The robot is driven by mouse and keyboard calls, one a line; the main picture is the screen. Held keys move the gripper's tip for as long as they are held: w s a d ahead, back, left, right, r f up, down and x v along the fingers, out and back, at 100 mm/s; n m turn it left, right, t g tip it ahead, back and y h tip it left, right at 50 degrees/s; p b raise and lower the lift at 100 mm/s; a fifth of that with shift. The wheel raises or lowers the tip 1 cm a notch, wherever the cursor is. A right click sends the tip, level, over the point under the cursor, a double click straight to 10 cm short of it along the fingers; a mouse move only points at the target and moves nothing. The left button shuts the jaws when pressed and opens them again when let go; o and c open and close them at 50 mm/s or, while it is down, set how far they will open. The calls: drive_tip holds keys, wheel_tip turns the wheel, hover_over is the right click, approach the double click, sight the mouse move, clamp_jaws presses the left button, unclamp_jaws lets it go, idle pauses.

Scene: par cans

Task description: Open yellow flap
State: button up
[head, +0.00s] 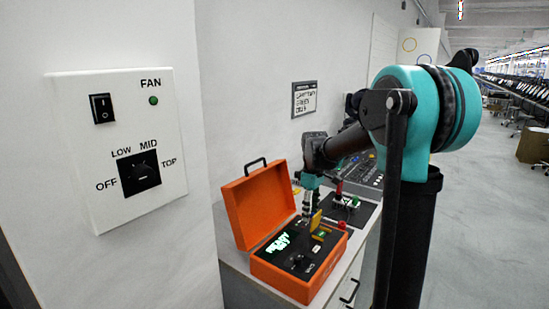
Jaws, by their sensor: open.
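The yellow flap (316,221) is on the black panel of the orange case (283,283). It looks raised on edge, though it is small in the picture. A yellow-framed green part (321,234) lies just to its right and in front. My gripper (306,214) points down over the back of the panel, just left of the flap. Its jaws are open with nothing seen between them. I cannot tell whether a finger touches the flap.
The case's orange lid (258,205) stands open behind and left of my gripper. A black knob (300,262) and a lit green display (278,243) are on the panel. A fan switch plate (120,140) is on the near wall.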

drive_tip(key=shift+r, duration=0.1)
idle(0.3)
wheel_tip(320, 180, up, 7)
idle(0.9)
